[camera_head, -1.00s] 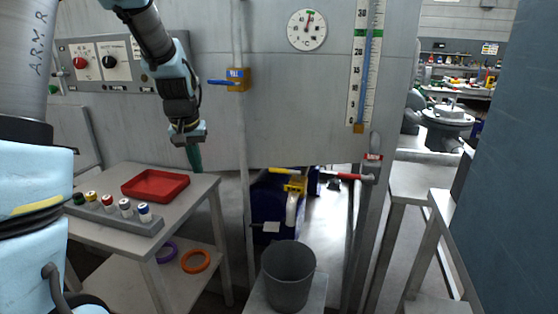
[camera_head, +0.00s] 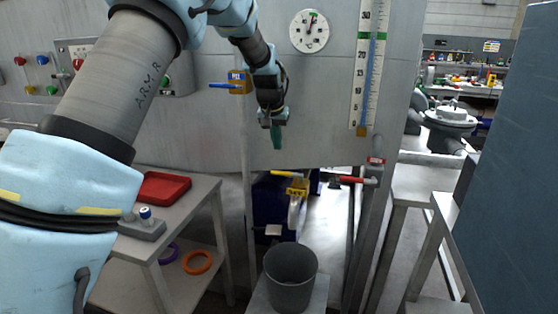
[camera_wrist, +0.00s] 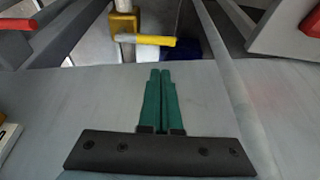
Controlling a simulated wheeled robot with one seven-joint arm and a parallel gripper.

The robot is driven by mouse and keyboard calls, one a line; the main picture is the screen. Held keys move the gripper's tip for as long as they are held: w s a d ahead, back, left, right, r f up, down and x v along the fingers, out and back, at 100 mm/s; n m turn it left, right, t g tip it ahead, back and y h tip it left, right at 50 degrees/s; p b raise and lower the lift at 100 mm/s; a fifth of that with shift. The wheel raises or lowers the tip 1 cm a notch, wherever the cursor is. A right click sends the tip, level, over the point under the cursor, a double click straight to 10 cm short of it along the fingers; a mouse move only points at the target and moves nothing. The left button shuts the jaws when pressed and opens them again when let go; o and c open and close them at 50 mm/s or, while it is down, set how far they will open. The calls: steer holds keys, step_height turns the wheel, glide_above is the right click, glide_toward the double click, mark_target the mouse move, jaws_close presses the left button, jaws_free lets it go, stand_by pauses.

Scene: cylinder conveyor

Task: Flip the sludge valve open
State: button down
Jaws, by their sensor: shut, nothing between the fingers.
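A yellow valve (camera_head: 298,187) with a handle pointing left sits on a pipe whose pale spout is above a grey bucket (camera_head: 291,279). In the wrist view, the yellow handle (camera_wrist: 148,40) lies crosswise beyond my fingertips. A red-handled valve (camera_head: 352,179) is to its right, and a blue-handled valve (camera_head: 238,82) is higher on the left. No label readable here shows which is the sludge valve. My gripper (camera_head: 277,146), with green fingers, is shut and empty. It hangs in front of the grey panel, above the yellow handle and apart from it.
A table at the left holds a red tray (camera_head: 165,187) and a block of small cylinders (camera_head: 143,228). Rings, one orange (camera_head: 196,262), lie on its lower shelf. A vertical pipe and a grey panel with a dial (camera_head: 309,31) and thermometer (camera_head: 368,70) stand behind my arm.

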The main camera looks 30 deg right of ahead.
mark_target(278, 173)
steer(key=p+x, duration=0.3)
steer(key=x, duration=0.6)
steer(key=shift+w+f, duration=0.15)
steer(key=shift+f, duration=0.25)
steer(key=shift+s+a+n+y, duration=0.3)
steer(key=shift+s+a+n, duration=0.05)
steer(key=shift+n, duration=0.45)
steer(key=shift+s+a+n+t+y+b, duration=0.25)
steer(key=shift+s+n+b, duration=0.15)
steer(key=shift+n, duration=0.3)
steer(key=shift+s+a+n+t+y+b, duration=0.15)
steer(key=shift+s+a+n+b, duration=0.25)
steer(key=shift+n, duration=0.3)
steer(key=s+n, duration=0.1)
steer(key=n, duration=0.1)
steer(key=s+a+n+y, duration=0.1)
steer(key=n, duration=0.1)
steer(key=shift+s+y, duration=0.3)
steer(key=shift+s, duration=0.1)
steer(key=shift+s+d+n+g+y+p, duration=0.15)
steer(key=shift+s+d+n+y, duration=0.2)
steer(key=shift+s+n, duration=0.9)
steer(key=shift+s+d+n+g+y+p, duration=0.15)
steer(key=shift+s+n+y, duration=0.45)
steer(key=shift+n, duration=1)
steer(key=shift+s+d+n+g+y+p, duration=0.1)
steer(key=shift+s+d+n+y, duration=0.2)
steer(key=shift+s+n, duration=1)
steer(key=shift+w, duration=0.15)
steer(key=shift+r, duration=0.15)
